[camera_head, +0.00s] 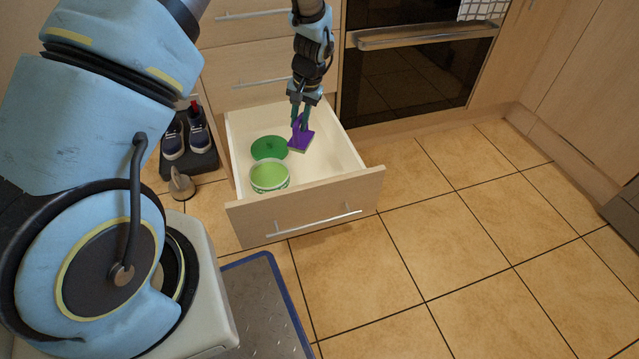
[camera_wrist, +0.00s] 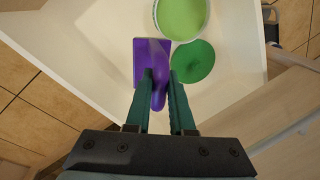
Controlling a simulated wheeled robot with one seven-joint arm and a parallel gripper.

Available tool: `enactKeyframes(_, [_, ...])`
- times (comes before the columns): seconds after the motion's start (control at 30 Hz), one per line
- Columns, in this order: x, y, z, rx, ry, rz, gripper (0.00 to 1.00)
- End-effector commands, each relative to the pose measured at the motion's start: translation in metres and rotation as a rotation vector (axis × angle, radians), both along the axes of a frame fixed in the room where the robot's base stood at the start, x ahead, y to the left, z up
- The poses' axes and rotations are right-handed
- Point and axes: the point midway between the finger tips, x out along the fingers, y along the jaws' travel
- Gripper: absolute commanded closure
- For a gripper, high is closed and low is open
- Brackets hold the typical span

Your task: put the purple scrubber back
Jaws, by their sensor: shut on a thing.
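The purple scrubber (camera_head: 300,138) is in my gripper (camera_head: 300,116), over the right part of the open drawer (camera_head: 337,137). In the wrist view the scrubber (camera_wrist: 151,58) has a flat square head and a handle. The green fingers of my gripper (camera_wrist: 160,84) are shut on the handle. I cannot tell whether the head touches the drawer floor. A green tub (camera_head: 269,178) stands in the front left of the drawer. A round green lid (camera_head: 269,148) lies behind it, left of the scrubber.
The drawer's front panel (camera_head: 305,208) juts out over the tiled floor. The oven (camera_head: 412,62) is at the back. Floor to the right is clear.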

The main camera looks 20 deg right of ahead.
Motion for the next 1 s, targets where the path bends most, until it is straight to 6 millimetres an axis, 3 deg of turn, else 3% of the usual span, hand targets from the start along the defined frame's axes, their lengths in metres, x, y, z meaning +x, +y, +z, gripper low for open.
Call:
enactKeyframes(0.03, [-0.002,-0.013,-0.013,-0.004,-0.003,-0.026,1.00])
enactKeyframes(0.3, [-0.014,-0.047,-0.017,-0.002,-0.002,-0.103,1.00])
enactKeyframes(0.47, [-0.016,-0.051,-0.024,0.001,0.000,-0.114,1.00])
enactKeyframes(0.7, [-0.016,-0.050,-0.067,0.003,0.001,-0.115,1.00])
enactKeyframes(1.0, [-0.016,-0.050,-0.100,0.002,0.000,-0.113,1.00])
